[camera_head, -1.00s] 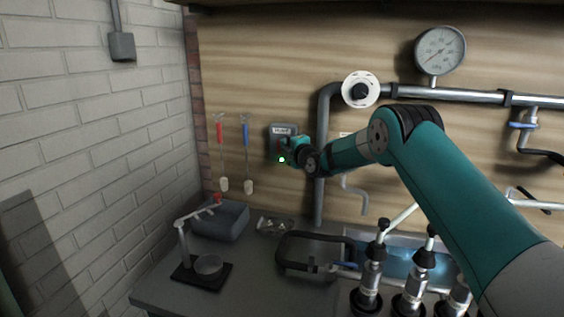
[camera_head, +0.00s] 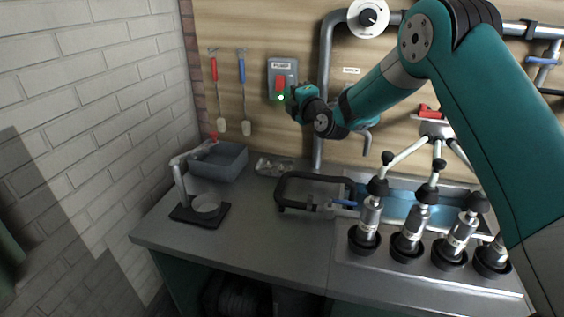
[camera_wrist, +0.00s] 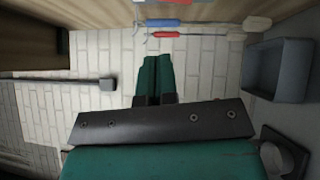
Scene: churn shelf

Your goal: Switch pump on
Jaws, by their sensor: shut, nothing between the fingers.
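The grey pump switch box (camera_head: 271,66) is on the wooden wall in the head view, with a "PUMP" label at its top. A red lever (camera_head: 280,84) shows on its front, pointing up and down. A small green light (camera_head: 281,97) glows below the lever. My gripper (camera_head: 291,100) is at the lower right of the box and overlaps its edge; I cannot tell whether it touches. In the wrist view my gripper (camera_wrist: 156,62) has its two green fingers together, with nothing between them. The switch box is not seen there.
A red-handled tool (camera_head: 215,71) and a blue-handled tool (camera_head: 242,72) hang left of the box. Below are a grey bin (camera_head: 220,166), a stand with a cup (camera_head: 205,204) and a black frame (camera_head: 284,190). A vertical pipe (camera_head: 322,75) runs right of the gripper.

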